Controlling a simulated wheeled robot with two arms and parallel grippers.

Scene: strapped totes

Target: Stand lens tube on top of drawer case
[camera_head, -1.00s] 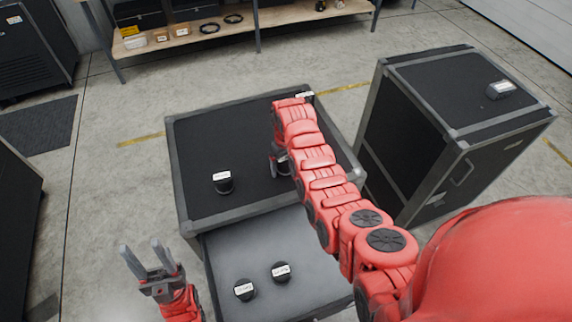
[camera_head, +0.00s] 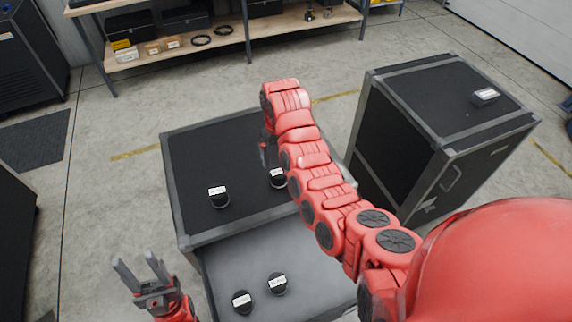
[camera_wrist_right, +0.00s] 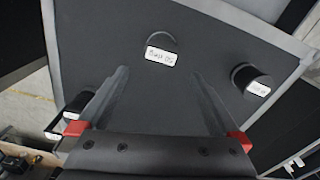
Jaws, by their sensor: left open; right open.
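The drawer case (camera_head: 225,150) is black with grey edges, its front drawer (camera_head: 250,255) pulled open. On its top stand two short black tubes with white labels: one on the left (camera_head: 218,197) and one on the right (camera_head: 278,178), partly hidden by my right arm. Two similar tubes stand in the drawer, a left one (camera_head: 242,302) and a right one (camera_head: 278,284). I cannot read which is the lens tube. My right gripper (camera_head: 267,155) is open above the case top, by the right tube; in the right wrist view a labelled tube (camera_wrist_right: 160,54) shows ahead between its fingers. My left gripper (camera_head: 138,270) is open and empty, left of the drawer.
A shelf bench (camera_head: 230,40) with boxes and rings is at the back. The floor left of the drawer case is clear.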

